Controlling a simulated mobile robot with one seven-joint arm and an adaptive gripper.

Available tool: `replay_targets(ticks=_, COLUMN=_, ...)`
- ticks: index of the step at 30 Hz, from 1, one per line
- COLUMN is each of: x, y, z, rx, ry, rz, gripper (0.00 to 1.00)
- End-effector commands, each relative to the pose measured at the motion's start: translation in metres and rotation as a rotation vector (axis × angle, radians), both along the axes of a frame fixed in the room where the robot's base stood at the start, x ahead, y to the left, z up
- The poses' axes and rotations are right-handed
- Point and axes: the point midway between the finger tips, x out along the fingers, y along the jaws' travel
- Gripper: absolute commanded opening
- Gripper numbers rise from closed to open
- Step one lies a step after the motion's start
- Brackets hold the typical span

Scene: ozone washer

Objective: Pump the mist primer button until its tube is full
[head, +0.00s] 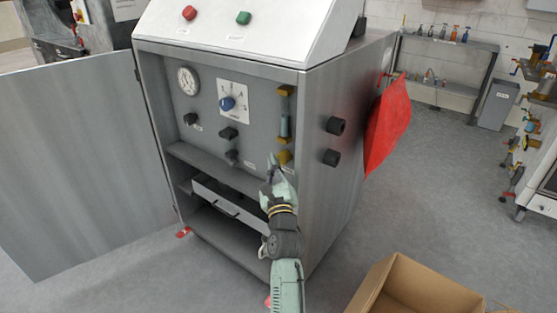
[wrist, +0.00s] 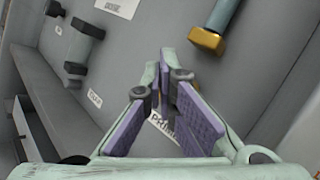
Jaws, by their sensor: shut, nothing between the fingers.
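My gripper (head: 273,168) is shut and empty, in front of the panel's lower right part. In the wrist view, its two purple-padded fingers (wrist: 167,85) meet at the tips, in front of a label reading roughly "Primer" (wrist: 163,128). The label is partly covered. A vertical tube (head: 285,125) sits on the panel between yellow fittings; its lower yellow fitting (wrist: 206,40) shows at upper right in the wrist view. I cannot make out the fill level. I cannot pick out the primer button for certain; my fingers may hide it.
Black knobs (head: 228,133) sit left of my gripper, also in the wrist view (wrist: 78,45). A gauge (head: 188,80) and blue dial (head: 227,103) are higher. The cabinet door (head: 85,165) stands open at left. An open drawer (head: 228,207) lies below; a cardboard box (head: 415,290) is front right.

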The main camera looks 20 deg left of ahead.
Motion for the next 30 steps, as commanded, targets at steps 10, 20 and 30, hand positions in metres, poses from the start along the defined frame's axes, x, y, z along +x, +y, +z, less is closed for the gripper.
replay_targets(ticks=10, x=0.006, y=-0.014, z=0.009, rx=0.005, ry=-0.005, rz=-0.026, gripper=0.00)
replay_targets(ticks=20, x=-0.002, y=-0.011, z=0.012, rx=0.005, ry=-0.004, rz=-0.026, gripper=0.00)
replay_targets(ticks=30, x=-0.036, y=0.004, z=0.011, rx=0.003, ry=-0.006, rz=-0.021, gripper=0.00)
